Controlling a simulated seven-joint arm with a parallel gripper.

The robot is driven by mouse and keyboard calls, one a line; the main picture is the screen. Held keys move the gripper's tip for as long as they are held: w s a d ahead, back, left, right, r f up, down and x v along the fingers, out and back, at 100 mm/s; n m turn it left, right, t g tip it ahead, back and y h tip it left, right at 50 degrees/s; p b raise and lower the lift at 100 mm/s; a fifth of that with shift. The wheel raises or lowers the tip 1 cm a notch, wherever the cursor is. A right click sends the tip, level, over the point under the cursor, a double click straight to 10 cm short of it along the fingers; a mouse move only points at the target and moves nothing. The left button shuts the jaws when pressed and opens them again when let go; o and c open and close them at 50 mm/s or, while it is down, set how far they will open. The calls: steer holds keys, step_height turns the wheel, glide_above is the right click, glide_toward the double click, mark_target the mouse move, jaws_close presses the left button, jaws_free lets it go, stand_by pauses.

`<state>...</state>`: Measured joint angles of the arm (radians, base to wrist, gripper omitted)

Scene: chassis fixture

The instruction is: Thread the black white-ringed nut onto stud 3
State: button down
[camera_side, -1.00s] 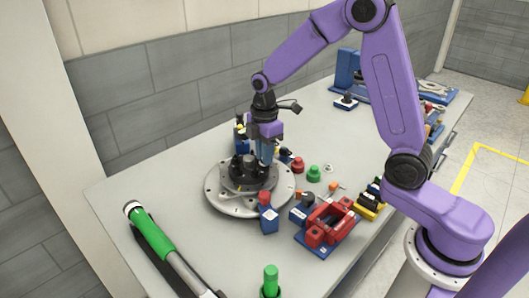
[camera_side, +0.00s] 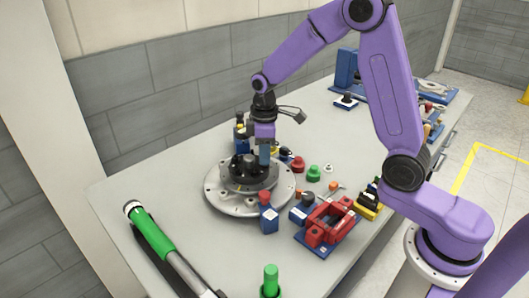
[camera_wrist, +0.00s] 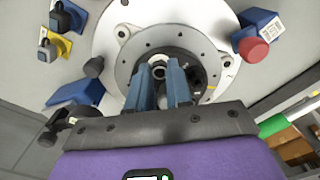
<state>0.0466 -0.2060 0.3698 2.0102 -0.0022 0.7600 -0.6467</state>
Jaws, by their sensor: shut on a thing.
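My gripper (camera_side: 264,160) points down over the round chassis fixture, its blue fingers at the right side of the black hub (camera_side: 241,166). The hub sits on a wide pale metal disc (camera_side: 215,193). In the wrist view my gripper (camera_wrist: 159,80) is shut on the nut, of which a pale ring with a dark centre (camera_wrist: 158,71) shows between the fingertips. The fingers hide most of the nut. A dark round recess or post shows right of the fingers on the hub. I cannot tell which stud is number 3, nor whether the nut touches a stud.
A blue block with a red top (camera_side: 268,214) stands at the disc's front edge. Red (camera_side: 298,163) and green (camera_side: 313,173) knobs lie to the right, with a red fixture (camera_side: 325,226) nearer. A green-handled tool (camera_side: 152,232) lies front left. The table's back left is clear.

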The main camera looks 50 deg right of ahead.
stand_by(0.3)
steer(key=shift+m, duration=1.8)
steer(key=c, duration=1)
jaws_free()
steer(key=c, duration=0.3)
steer(key=shift+c, duration=0.2)
steer(key=shift+n, duration=1.8)
